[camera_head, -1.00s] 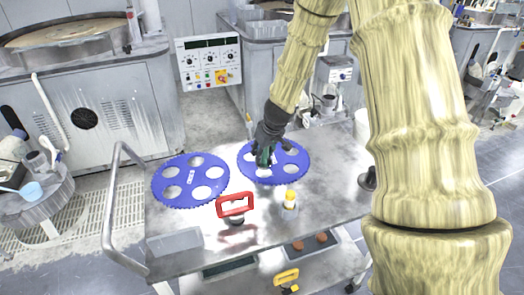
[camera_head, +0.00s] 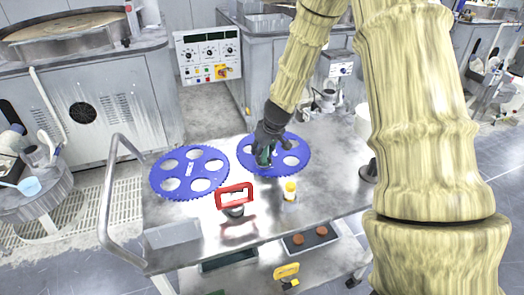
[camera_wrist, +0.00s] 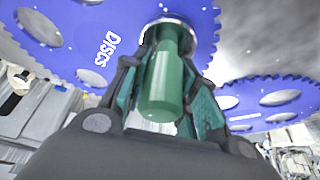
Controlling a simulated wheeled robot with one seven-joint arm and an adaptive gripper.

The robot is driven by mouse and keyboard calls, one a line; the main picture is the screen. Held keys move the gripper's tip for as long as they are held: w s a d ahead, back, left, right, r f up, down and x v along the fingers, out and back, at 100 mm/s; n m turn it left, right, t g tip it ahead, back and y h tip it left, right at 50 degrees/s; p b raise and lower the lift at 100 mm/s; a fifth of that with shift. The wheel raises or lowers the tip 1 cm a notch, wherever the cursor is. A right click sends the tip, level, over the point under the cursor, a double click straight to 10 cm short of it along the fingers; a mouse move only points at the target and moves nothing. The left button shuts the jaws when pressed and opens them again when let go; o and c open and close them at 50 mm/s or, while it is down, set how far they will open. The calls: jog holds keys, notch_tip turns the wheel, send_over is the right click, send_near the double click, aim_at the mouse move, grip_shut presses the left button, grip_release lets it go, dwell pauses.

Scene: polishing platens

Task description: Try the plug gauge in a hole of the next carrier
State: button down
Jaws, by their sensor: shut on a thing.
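My gripper (camera_head: 264,160) is shut on the green plug gauge (camera_wrist: 165,88), which also shows in the head view between the dark fingers. It is over the near-left part of the right blue toothed carrier (camera_head: 300,152) on the steel cart. A second blue carrier (camera_head: 182,174) lies flat on the left; one also shows at the right of the wrist view (camera_wrist: 258,110).
A red-handled tool (camera_head: 234,196) and a yellow-capped bottle (camera_head: 290,190) stand on the cart's near side. A grey tray (camera_head: 172,234) is at the front left, a rail (camera_head: 108,200) at the left end.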

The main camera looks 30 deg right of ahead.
jog(key=shift+f, duration=0.15)
jog(key=c, duration=1)
grip_release()
jog(key=shift+c, duration=0.2)
jog(key=v, duration=1.2)
